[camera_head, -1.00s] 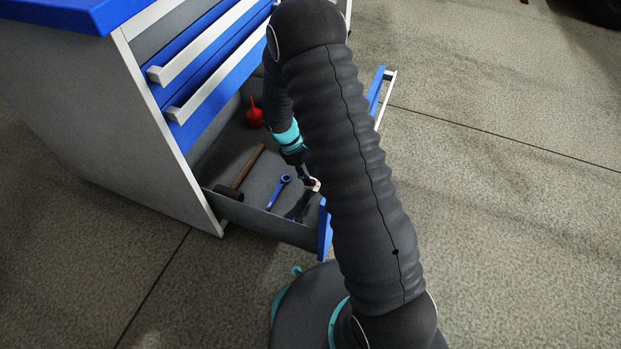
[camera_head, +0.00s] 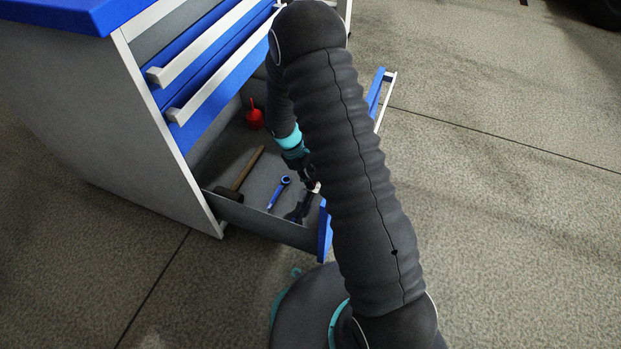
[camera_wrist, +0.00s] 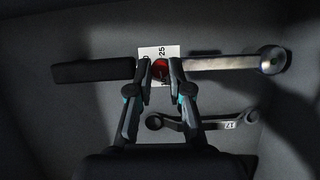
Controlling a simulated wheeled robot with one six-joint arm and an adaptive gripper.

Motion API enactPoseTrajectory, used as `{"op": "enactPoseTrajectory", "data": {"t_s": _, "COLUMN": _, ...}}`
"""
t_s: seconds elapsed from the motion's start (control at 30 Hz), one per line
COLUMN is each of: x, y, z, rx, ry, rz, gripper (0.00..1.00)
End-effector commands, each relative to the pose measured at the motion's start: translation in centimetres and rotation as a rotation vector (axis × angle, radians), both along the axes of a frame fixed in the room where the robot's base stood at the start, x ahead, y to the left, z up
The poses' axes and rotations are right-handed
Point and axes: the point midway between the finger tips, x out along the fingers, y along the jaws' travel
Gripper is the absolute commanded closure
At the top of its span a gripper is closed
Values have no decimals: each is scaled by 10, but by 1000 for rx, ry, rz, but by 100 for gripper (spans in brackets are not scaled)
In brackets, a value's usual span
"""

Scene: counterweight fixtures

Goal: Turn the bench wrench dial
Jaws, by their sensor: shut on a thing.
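The wrench lies on the drawer floor, with a black handle (camera_wrist: 92,73) on the left and a bright steel bar (camera_wrist: 222,63) on the right in the wrist view. Its red dial (camera_wrist: 160,68) sits between them, beside a white scale plate (camera_wrist: 173,52) with printed numbers, 25 readable. My gripper (camera_wrist: 161,76) has a finger on each side of the dial and is shut on it. The fingers hide parts of the dial and scale. In the head view my gripper (camera_head: 309,182) is low in the drawer, partly hidden by my arm.
The open bottom drawer (camera_head: 262,223) of the blue and grey cabinet also holds a wooden-handled hammer (camera_head: 248,168), a blue wrench (camera_head: 280,193) and a red can (camera_head: 255,117). A dark spanner marked 17 (camera_wrist: 205,122) lies close below the wrench. Drawer handles (camera_head: 215,80) jut out above.

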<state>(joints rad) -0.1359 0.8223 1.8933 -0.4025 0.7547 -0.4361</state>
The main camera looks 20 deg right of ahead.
Motion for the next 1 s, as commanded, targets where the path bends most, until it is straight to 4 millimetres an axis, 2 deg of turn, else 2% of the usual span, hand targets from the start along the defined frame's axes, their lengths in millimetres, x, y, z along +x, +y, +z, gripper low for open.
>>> {"op": "enactPoseTrajectory", "data": {"t_s": 0.27, "x": 2, "y": -2, "z": 1, "rx": 1, "ry": -1, "rz": -157, "gripper": 100}}
{"op": "enactPoseTrajectory", "data": {"t_s": 1.0, "x": 4, "y": -7, "z": 1, "rx": 0, "ry": 0, "rz": -837, "gripper": 100}}
